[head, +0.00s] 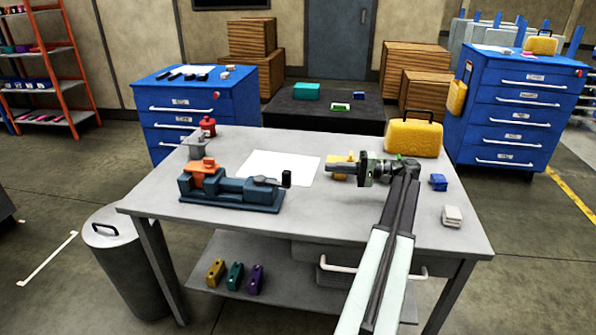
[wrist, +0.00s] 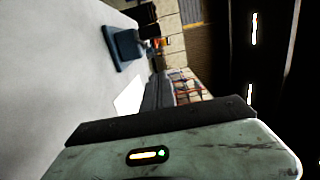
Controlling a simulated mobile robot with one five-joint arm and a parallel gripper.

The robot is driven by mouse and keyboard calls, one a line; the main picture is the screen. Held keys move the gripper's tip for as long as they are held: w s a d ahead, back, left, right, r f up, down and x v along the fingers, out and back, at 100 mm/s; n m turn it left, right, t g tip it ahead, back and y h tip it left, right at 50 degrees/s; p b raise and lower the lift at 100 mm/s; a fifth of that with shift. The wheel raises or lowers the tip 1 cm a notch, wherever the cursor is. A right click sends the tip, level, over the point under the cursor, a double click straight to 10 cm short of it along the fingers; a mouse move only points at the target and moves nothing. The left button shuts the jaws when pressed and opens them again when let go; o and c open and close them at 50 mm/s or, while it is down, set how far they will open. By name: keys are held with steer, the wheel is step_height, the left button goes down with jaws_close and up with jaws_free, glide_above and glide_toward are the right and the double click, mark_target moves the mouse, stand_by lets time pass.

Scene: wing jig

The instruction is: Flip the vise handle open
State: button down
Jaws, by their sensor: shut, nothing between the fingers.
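The blue vise (head: 245,192) stands on the left half of the grey workbench, with an orange part (head: 204,172) at its left end. Its handle (head: 265,182) ends in an upright black knob (head: 286,179) at the vise's right end. My gripper (head: 329,168) is over the bench to the right of the knob, pointing left, shut and empty. It is apart from the handle. In the wrist view the vise (wrist: 124,45) shows sideways at the upper middle, and its handle is hard to make out there.
A white sheet (head: 279,167) lies behind the vise. A yellow item (head: 340,158) is partly hidden behind my gripper. A yellow case (head: 413,138), a blue block (head: 438,182) and a pale block (head: 452,215) are at the right.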

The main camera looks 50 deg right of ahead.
steer(key=w+a, duration=0.6)
steer(key=a, duration=0.3)
steer(key=shift+w+a, duration=0.15)
steer(key=shift+a, duration=0.1)
steer(key=shift+a, duration=0.1)
